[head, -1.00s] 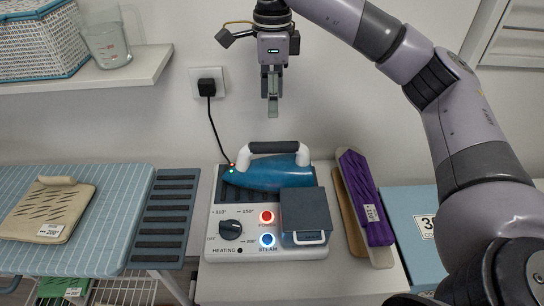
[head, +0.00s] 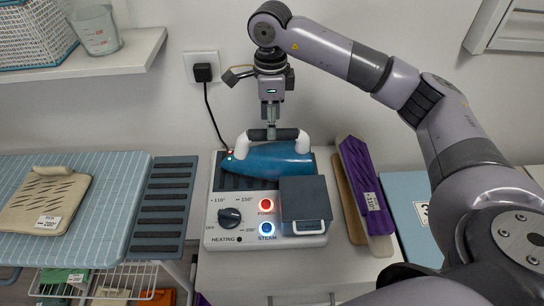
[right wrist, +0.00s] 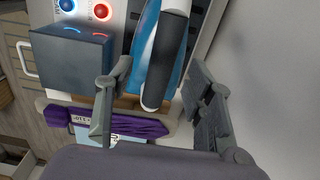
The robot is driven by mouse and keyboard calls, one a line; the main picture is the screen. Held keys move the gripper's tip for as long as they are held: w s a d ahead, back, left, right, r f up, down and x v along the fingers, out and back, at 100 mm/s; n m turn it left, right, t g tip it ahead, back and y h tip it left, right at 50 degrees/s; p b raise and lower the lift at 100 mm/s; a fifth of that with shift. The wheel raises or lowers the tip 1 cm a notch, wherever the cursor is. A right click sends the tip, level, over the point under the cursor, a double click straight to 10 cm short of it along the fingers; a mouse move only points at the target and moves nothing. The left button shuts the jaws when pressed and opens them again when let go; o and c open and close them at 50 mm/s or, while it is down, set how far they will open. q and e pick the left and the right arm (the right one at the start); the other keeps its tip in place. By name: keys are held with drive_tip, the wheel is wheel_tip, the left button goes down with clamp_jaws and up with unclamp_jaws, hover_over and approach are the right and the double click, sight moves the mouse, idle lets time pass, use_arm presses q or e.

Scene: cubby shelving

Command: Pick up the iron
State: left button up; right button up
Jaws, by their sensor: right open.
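The iron (head: 275,163) has a blue body and a white handle with a dark grip. It lies on the ridged rest of the white steam station (head: 222,238). My right gripper (head: 271,130) points down from above at the iron's handle. In the right wrist view, my right gripper (right wrist: 157,103) is open, with one finger on each side of the handle of the iron (right wrist: 165,55). Gaps show between the fingers and the handle. The fingertips are small and partly merge with the handle in the head view. My left gripper is out of view.
A grey tank (head: 304,199) is on the station's front right. A ridged grey mat (head: 163,212) and a blue ironing board (head: 118,195) lie left. A power cord (head: 212,120) runs to the wall outlet. A shelf (head: 135,50) is upper left.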

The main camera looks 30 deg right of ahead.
sight(264, 150)
drive_tip(key=shift+f, duration=0.3)
drive_tip(key=f+p, duration=0.1)
drive_tip(key=f, duration=0.1)
drive_tip(key=f+p, duration=0.1)
drive_tip(key=shift+w+d+f, duration=0.1)
drive_tip(key=shift+d+f, duration=0.1)
drive_tip(key=shift+f, duration=0.7)
drive_tip(key=shift+f+b, duration=0.25)
drive_tip(key=shift+b, duration=0.15)
drive_tip(key=shift+c, duration=0.6)
clamp_jaws()
drive_tip(key=shift+w+r, duration=0.1)
